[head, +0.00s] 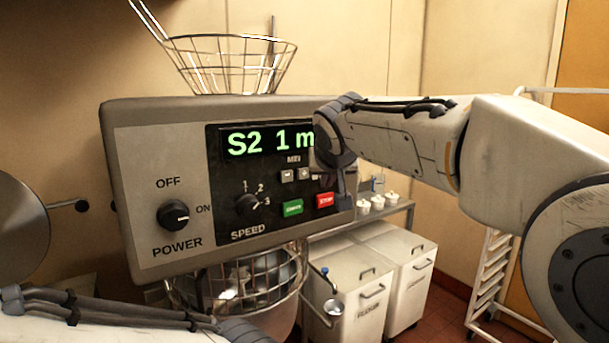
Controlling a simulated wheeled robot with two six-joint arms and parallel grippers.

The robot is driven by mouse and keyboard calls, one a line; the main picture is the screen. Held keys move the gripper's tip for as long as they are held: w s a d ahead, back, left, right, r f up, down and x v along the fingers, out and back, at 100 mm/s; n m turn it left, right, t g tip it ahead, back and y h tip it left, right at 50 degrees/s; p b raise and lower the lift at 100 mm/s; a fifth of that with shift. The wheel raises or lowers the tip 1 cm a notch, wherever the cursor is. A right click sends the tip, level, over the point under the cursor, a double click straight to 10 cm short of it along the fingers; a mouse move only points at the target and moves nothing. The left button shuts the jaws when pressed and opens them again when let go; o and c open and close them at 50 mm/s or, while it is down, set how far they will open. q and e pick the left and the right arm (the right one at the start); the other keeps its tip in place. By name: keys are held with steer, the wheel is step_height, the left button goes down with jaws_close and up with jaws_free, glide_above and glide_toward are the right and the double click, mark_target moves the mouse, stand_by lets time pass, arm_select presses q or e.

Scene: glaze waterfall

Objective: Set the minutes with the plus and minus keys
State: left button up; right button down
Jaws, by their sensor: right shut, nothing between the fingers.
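The control panel (160,130) faces me on the mixer. Its display (258,144) reads "S2 1 m" in green; my right wrist covers the rest. Below are the minus key (287,176) and the plus key (304,174), both small and pale. My right gripper (343,188) is shut and empty, in front of the panel's right part, just right of the plus key. I cannot tell whether it touches the panel. My left arm crosses the bottom left; its gripper is out of view.
The power knob (173,215) points toward ON. The speed knob (248,204), green start key (293,208) and red stop key (326,200) lie below the plus and minus keys. A wire basket (230,70) is above, a wire bowl guard (240,285) below. White bins (355,290) stand behind right.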

arm_select(q)
jaws_close()
stand_by(1.4)
